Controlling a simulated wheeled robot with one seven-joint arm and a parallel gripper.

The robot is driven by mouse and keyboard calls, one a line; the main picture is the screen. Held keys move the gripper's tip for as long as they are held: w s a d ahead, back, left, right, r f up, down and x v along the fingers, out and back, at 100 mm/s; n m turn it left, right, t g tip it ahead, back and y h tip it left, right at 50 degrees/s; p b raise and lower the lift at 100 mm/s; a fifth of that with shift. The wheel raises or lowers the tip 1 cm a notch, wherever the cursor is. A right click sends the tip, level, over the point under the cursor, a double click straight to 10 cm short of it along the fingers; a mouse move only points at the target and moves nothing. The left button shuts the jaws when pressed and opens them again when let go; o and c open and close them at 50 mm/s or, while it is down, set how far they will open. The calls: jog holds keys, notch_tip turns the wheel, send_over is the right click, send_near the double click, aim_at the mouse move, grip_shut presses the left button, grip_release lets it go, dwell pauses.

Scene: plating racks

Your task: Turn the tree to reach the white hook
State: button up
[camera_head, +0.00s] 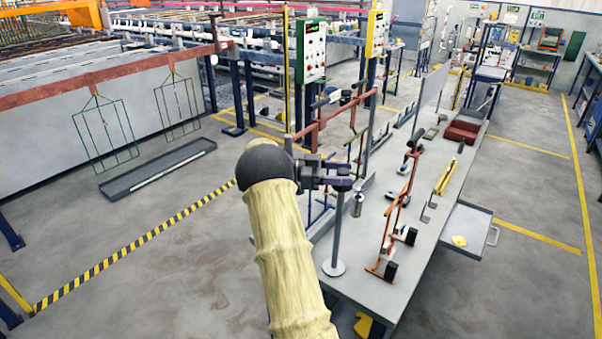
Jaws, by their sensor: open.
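A grey pole on a round base (334,267) stands upright at the near left end of the bench; I take it to be the tree. Its top is partly covered by my gripper (343,176), which reaches in from the left at the height of a dark purplish piece there. My gripper is open; I cannot tell whether its fingers touch the pole or stand around it. A red-brown frame (318,122) with thin bars rises just behind my gripper, and its lower part is partly hidden. I cannot make out a white hook.
The long grey bench (381,292) carries an orange-red rack (389,232), a small metal bottle (358,204), a yellow tool (446,177) and a dark red box (463,131). A grey drawer (467,226) juts out on the right. Green wire racks (106,131) hang at left.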

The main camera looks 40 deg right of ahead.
jog(key=b+v, duration=0.3)
jog(key=v, duration=1.2)
jog(key=shift+b, duration=0.3)
jog(key=shift+s, duration=0.1)
